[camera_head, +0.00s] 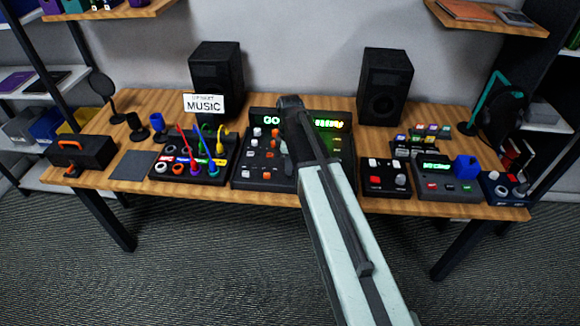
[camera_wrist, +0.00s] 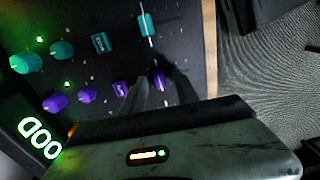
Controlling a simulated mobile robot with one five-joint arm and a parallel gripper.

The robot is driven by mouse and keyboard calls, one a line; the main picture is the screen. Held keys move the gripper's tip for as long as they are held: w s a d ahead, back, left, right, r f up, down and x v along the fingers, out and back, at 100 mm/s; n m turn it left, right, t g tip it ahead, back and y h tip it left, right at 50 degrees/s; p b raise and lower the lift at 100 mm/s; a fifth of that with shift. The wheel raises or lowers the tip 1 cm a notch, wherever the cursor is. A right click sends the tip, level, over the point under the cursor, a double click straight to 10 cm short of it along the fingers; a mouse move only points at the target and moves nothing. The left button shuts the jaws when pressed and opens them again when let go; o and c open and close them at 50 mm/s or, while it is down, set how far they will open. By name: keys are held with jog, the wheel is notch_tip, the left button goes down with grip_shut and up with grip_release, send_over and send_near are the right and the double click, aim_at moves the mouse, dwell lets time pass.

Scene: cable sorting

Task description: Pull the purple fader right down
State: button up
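The purple fader (camera_wrist: 159,82) shows in the wrist view as a small cap on a pale slot line at the panel's right side. My gripper (camera_wrist: 160,76) has its two dark fingers on either side of this cap, with the fingertips close to it. The dark fingers blend into the panel, so I cannot tell whether they touch the cap. In the head view my gripper (camera_head: 291,104) is over the black mixer (camera_head: 246,180), and my arm hides part of it. The purple fader is not visible there.
A teal fader (camera_wrist: 147,24) is in line with the purple one. Purple knobs (camera_wrist: 87,95), a purple button (camera_wrist: 120,89) and teal knobs (camera_wrist: 62,50) sit nearby. A patch box with cables (camera_head: 190,170) is left of the mixer; a red-button box (camera_head: 386,178) is right.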

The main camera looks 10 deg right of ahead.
aim_at(288, 179)
grip_shut()
jog(key=shift+s+a, duration=0.25)
jog(key=shift+s, duration=0.5)
jog(key=shift+s+a, duration=0.2)
jog(key=shift+s, duration=0.5)
jog(key=shift+s+a, duration=0.25)
jog(key=shift+s, duration=0.5)
jog(key=shift+w, duration=0.1)
grip_release()
jog(key=shift+r, duration=0.1)
notch_tip(288, 179, up, 8)
jog(key=p, duration=0.7)
jog(key=shift+p, duration=0.4)
